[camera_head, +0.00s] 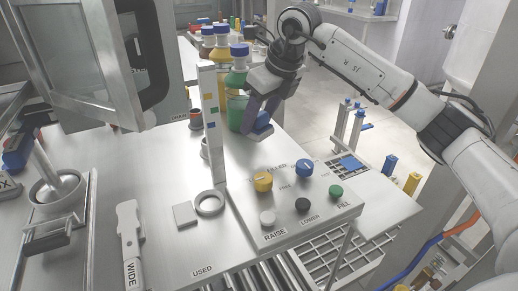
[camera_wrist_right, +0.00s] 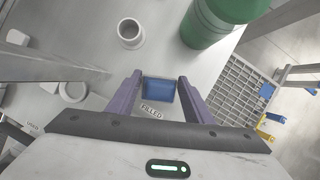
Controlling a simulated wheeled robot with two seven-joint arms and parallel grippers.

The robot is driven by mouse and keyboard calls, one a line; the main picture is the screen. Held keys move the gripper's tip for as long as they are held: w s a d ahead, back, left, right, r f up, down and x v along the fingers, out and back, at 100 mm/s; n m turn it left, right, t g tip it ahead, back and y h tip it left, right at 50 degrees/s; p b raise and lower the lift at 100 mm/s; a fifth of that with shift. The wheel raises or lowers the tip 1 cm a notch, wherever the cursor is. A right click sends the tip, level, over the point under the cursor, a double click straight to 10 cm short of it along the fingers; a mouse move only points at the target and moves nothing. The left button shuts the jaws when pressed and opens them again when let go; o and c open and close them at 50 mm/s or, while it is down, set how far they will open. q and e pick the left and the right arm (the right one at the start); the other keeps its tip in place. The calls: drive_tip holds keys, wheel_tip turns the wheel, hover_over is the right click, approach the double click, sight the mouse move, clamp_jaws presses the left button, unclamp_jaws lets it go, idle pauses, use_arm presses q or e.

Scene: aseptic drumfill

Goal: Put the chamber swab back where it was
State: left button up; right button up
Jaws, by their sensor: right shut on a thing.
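My right gripper (camera_head: 260,120) points down above the far part of the steel bench, in front of a green container. Its purple fingers are shut on a small blue block-like piece (camera_head: 263,125), likely the chamber swab's blue end. In the right wrist view the blue piece (camera_wrist_right: 160,90) sits between the two fingertips, above the FILLED label. The rest of the held thing is hidden, so I cannot tell its full shape. My left gripper is not in view.
A post with coloured marks (camera_head: 209,120) stands left of the gripper. The button panel (camera_head: 285,215) lies nearer. A rack with blue-topped posts (camera_head: 345,125) stands at right. A grey ring (camera_head: 209,203) and WIDE tool (camera_head: 130,240) lie on the bench. The open chamber door (camera_head: 85,65) hangs upper left.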

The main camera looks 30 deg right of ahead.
drive_tip(key=shift+f, duration=3.2)
drive_tip(key=shift+f, duration=0.1)
drive_tip(key=o, duration=1)
drive_tip(key=shift+b, duration=0.3)
drive_tip(key=shift+r, duration=0.3)
drive_tip(key=p+v, duration=0.1)
drive_tip(key=v, duration=1)
drive_tip(key=shift+s+d+r, duration=0.15)
drive_tip(key=shift+s+r, duration=0.1)
